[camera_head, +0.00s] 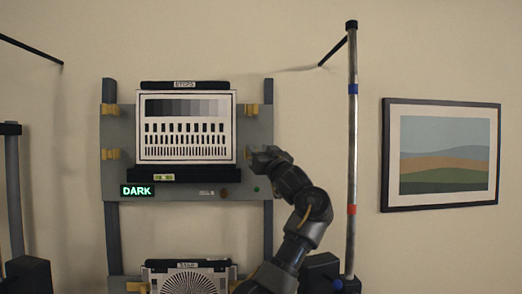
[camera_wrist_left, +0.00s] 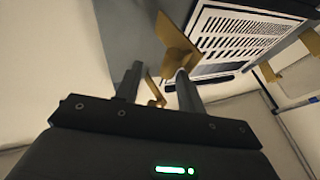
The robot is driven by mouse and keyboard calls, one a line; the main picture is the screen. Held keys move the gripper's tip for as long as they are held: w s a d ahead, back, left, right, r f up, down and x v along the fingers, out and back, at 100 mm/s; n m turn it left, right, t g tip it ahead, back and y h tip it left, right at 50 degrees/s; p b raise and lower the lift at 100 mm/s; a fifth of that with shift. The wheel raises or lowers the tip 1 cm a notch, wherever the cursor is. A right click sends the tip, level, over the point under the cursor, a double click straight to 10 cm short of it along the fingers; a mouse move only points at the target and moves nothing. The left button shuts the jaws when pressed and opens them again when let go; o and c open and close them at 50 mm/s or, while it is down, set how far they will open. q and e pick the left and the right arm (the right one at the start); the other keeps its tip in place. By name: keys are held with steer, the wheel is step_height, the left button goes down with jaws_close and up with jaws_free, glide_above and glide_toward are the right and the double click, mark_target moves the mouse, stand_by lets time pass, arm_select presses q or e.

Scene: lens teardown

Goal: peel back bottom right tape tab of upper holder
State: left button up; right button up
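The upper holder is a grey panel (camera_head: 255,130) carrying a white framed test chart (camera_head: 187,153) with grey steps and black bars. Yellow tape tabs show at its upper left (camera_head: 110,109), lower left (camera_head: 110,154) and upper right (camera_head: 252,109). My left gripper (camera_head: 255,156) is at the chart's lower right corner and largely hides the tab there. In the left wrist view, its two fingers (camera_wrist_left: 158,84) stand apart. A yellow tab (camera_wrist_left: 177,48) is by the right fingertip, and a smaller yellow piece (camera_wrist_left: 154,90) shows between the fingers; contact is unclear. My right gripper is out of view.
A lower holder with a round spoked chart (camera_head: 190,282) is below. A lit DARK sign (camera_head: 138,190) and a small level (camera_head: 163,177) sit under the upper chart. A banded pole (camera_head: 352,150) stands right of my arm. A framed picture (camera_head: 444,155) hangs further right.

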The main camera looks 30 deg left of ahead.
arm_select(q)
steer(key=shift+w+a+f, duration=0.1)
steer(key=shift+f, duration=0.6)
steer(key=r+b+v, duration=0.1)
steer(key=b+v, duration=0.4)
steer(key=v, duration=0.5)
steer(key=shift+s+d, duration=0.2)
steer(key=shift+d, duration=0.15)
steer(key=shift+s+d, duration=0.1)
steer(key=shift+s, duration=0.05)
